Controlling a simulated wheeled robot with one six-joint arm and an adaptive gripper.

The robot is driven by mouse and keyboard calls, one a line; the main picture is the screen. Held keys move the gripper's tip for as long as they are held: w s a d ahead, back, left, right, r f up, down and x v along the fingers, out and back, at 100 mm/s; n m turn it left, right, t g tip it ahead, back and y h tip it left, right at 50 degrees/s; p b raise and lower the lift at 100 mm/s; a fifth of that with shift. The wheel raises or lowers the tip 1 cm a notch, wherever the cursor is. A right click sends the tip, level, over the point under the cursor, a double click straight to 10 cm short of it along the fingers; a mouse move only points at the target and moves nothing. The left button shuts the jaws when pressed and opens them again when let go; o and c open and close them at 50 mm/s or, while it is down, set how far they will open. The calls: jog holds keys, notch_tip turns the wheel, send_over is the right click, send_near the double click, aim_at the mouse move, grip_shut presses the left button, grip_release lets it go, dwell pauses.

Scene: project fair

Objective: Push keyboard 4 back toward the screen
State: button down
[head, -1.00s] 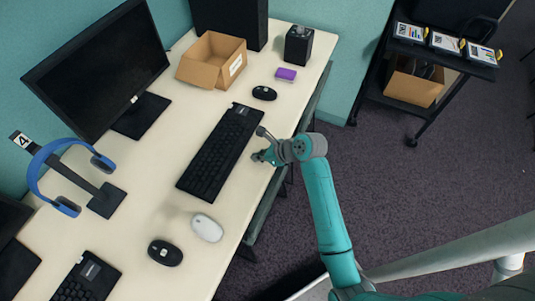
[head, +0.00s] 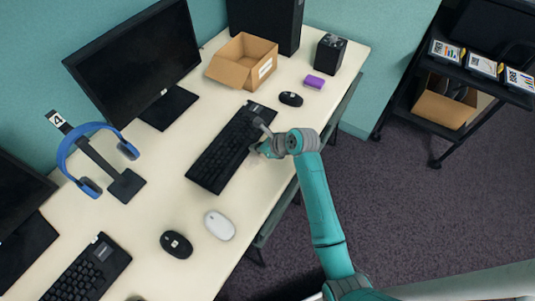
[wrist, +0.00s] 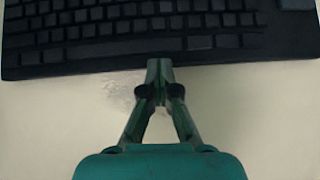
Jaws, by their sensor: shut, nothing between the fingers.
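Keyboard 4 (head: 228,150) is black and lies on the cream table in front of a dark screen (head: 140,65). A tag with the number 4 (head: 57,119) tops the headphone stand beside that screen. Bare tabletop lies between the keyboard and the screen's base (head: 168,108). My gripper (head: 257,148) is at the keyboard's near long edge. In the wrist view the shut, empty fingers (wrist: 160,68) meet the front edge of the keyboard (wrist: 100,50), near its middle. I cannot tell for sure whether they press on it.
Blue headphones (head: 85,150) hang on the stand left of the keyboard. A white mouse (head: 220,225) and another black mouse (head: 176,244) lie nearer.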

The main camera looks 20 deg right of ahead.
aim_at(227, 136)
jog(key=w+a, duration=0.2)
jog(key=w, duration=0.1)
jog(key=w+a, duration=0.2)
jog(key=w, duration=0.1)
jog(key=w+a, duration=0.3)
jog(key=shift+w+f, duration=0.1)
jog(key=shift+f, duration=0.15)
